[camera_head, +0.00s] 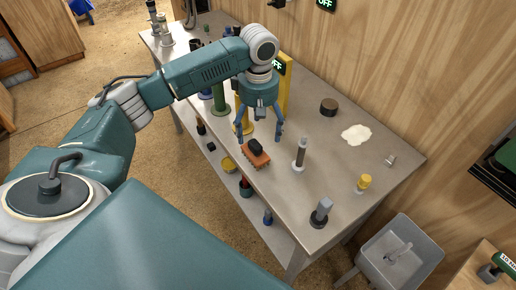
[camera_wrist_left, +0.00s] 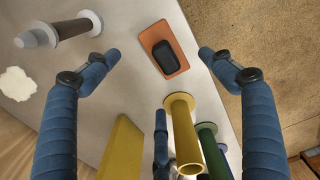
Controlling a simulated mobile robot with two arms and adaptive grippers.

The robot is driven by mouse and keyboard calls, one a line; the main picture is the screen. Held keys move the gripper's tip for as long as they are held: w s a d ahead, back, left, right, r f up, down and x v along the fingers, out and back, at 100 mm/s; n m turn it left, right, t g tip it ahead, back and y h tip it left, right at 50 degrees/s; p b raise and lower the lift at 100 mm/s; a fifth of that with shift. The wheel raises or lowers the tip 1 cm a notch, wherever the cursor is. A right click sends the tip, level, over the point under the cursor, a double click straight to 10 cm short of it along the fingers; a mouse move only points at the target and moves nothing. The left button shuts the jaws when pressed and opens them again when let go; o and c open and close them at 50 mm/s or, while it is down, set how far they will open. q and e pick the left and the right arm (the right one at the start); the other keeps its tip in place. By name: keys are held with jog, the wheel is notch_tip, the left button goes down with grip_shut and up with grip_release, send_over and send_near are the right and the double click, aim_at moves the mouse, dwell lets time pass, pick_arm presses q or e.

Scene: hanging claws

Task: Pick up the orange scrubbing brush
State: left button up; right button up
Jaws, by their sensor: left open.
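The orange scrubbing brush (camera_head: 256,156) has a dark handle on top and lies near the front edge of the metal table (camera_head: 335,172). In the left wrist view the brush (camera_wrist_left: 173,68) lies on the tabletop, in the space ahead of and between the fingertips. My left gripper (camera_head: 259,139) has its blue fingers spread above and around the brush in the head view; it also shows in the left wrist view (camera_wrist_left: 160,55). It is open and nothing is between its fingers. My right gripper is not seen.
A grey and dark cylinder tool (camera_head: 299,152) stands right of the brush. A yellow cylinder (camera_wrist_left: 184,130) and a green one (camera_wrist_left: 207,135) stand close to the gripper. A yellow upright panel (camera_wrist_left: 121,148) is also near. A white patch (camera_head: 356,134) lies on clear tabletop farther right.

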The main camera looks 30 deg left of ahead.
aim_at(259, 143)
pick_arm(q)
notch_tip(259, 143, down, 2)
jog(key=shift+s+f, duration=0.1)
jog(key=shift+f, duration=0.15)
notch_tip(259, 143, down, 4)
jog(key=shift+f+p, duration=0.2)
jog(key=shift+p, duration=0.75)
jog(key=shift+f, duration=0.35)
jog(key=shift+c, duration=1)
jog(key=c, duration=1.2)
jog(key=shift+o, duration=0.2)
jog(key=shift+r, duration=0.6)
notch_tip(259, 143, up, 19)
jog(key=b, duration=0.2)
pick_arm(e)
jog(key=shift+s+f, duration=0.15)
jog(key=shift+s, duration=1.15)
